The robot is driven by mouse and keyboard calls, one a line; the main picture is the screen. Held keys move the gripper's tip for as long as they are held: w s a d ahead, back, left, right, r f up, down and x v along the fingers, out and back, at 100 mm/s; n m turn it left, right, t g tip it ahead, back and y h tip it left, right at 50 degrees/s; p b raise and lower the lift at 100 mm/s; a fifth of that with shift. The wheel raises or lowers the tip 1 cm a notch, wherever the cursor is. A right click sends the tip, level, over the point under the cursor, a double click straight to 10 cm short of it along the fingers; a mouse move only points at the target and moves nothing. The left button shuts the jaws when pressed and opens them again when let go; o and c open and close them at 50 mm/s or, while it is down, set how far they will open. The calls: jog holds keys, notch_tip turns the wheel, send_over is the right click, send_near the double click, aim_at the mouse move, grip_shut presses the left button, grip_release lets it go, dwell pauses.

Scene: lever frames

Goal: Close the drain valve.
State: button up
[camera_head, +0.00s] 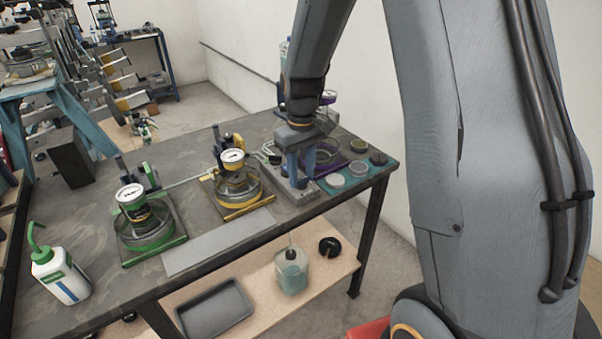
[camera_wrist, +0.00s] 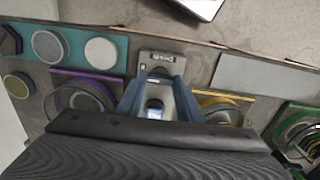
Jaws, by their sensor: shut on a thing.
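My gripper (camera_head: 302,172) reaches down onto a grey block at the right part of the table, which I take to be the drain valve (camera_head: 300,197). In the wrist view, the valve's grey base (camera_wrist: 160,57) carries a small label too small to read. The two blue-grey fingers (camera_wrist: 157,92) stand on either side of a small upright part, apparently the valve lever (camera_wrist: 155,108), and are shut on it. The wrist housing and the fingers hide much of the lever, so its angle cannot be told.
A yellow-based gauge vessel (camera_head: 238,187) stands left of my gripper, a green one (camera_head: 147,222) farther left. A purple-framed vessel (camera_head: 326,155) is close on the right, beside a teal mat (camera_head: 375,174) with round discs. A white bottle (camera_head: 62,278) stands front left.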

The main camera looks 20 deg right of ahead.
jog(key=o, duration=1.1)
jog(key=shift+c, duration=0.2)
jog(key=shift+r+b, duration=1.05)
jog(key=shift+r, duration=2.9)
jog(key=s+f+m, duration=0.2)
jog(key=s+f, duration=0.1)
jog(key=s, duration=0.5)
jog(key=s+f+m+t+b, duration=0.1)
jog(key=s+f, duration=0.2)
jog(key=s, duration=0.6)
jog(key=shift+s+f+m, duration=0.25)
jog(key=shift+m, duration=0.15)
